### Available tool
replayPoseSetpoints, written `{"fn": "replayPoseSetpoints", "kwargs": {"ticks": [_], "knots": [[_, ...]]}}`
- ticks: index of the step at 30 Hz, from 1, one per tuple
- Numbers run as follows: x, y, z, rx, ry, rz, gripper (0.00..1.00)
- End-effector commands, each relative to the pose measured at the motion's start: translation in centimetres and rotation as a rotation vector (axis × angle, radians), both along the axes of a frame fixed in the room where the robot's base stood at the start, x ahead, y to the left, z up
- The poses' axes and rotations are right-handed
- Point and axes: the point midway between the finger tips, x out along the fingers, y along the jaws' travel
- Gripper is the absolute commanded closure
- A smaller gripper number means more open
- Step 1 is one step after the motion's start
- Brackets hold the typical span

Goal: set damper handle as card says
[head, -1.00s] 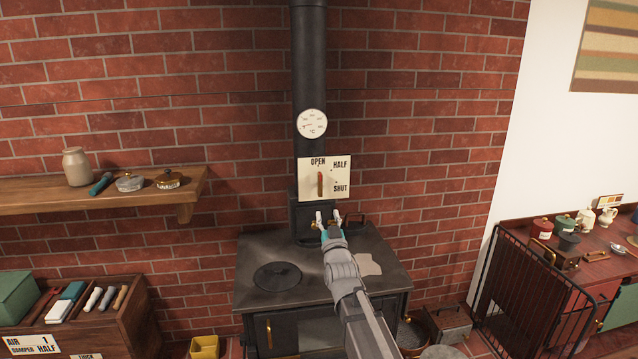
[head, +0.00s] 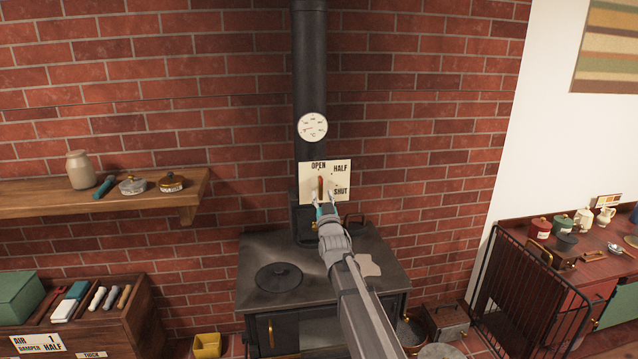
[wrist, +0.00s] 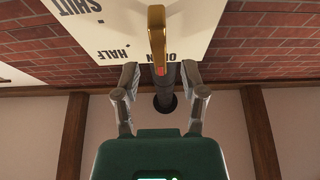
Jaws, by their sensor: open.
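The card (head: 38,343) at lower left reads AIR 1, DAMPER HALF. My gripper (head: 324,198) is open in front of the plate's lower part. In the wrist view my gripper (wrist: 162,85) has its fingers apart, one on each side of the handle (wrist: 157,35), with gaps and no visible contact. The wrist view also shows the plate (wrist: 105,30).
A round gauge (head: 312,127) sits on the flue above the plate. The black stove (head: 330,265) stands below my arm. A wooden shelf (head: 90,205) with jars is at left, and a black railing (head: 530,290) at right. The space around the plate is clear.

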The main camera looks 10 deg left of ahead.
Motion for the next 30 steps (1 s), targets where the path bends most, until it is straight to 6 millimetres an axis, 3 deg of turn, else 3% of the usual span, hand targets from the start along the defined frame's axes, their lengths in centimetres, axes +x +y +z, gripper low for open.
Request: {"fn": "replayPoseSetpoints", "kwargs": {"ticks": [3,9,23,30], "knots": [[1.8,0.5,0.9,0.000,0.000,0.000,0.46],[3.3,0.9,1.5,0.000,0.000,0.000,0.46],[3.7,1.0,1.6,0.000,0.000,-0.001,0.46],[3.7,1.0,1.6,-0.001,0.000,-0.001,0.90]]}}
